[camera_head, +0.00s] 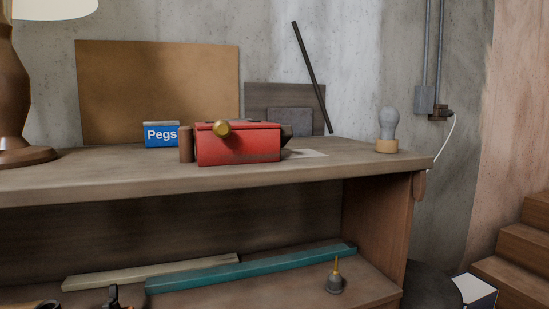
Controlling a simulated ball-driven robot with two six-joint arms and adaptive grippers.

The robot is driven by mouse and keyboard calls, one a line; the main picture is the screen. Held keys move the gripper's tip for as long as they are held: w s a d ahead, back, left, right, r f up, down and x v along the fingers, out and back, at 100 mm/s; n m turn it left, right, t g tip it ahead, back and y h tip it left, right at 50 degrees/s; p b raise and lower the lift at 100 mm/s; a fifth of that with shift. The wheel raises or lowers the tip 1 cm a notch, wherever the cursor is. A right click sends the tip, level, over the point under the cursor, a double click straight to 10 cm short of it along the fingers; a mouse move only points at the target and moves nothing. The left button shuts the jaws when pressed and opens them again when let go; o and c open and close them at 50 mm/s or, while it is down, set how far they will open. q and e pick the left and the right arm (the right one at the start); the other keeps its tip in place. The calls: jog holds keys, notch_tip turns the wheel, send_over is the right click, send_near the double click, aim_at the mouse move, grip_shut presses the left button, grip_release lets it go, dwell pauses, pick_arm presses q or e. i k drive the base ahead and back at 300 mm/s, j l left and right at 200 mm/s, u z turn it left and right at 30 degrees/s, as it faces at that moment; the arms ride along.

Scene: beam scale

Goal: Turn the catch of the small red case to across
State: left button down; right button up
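The small red case (240,148) sits shut on the workbench top, its front facing me. A brass-coloured catch (221,128) sticks out at the upper front edge of the case, left of its middle. I see the catch nearly end-on, so I cannot tell whether it points along or across. Neither of my grippers shows in the head view, and nothing touches the case from the front.
A brown cylinder (186,144) stands close against the case's left side, with a blue Pegs box (161,135) behind it. A dark object (287,131) is at the case's right. A grey-topped bulb-shaped object (388,130) stands far right. The bench top (100,171) is clear in front.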

aim_at(287, 132)
jog(key=i+l+u, duration=0.3)
jog(key=l, duration=0.35)
jog(key=l+u, duration=0.35)
jog(key=l, duration=0.3)
jog(key=l+u, duration=0.3)
jog(key=l, duration=0.45)
jog(key=i, duration=0.05)
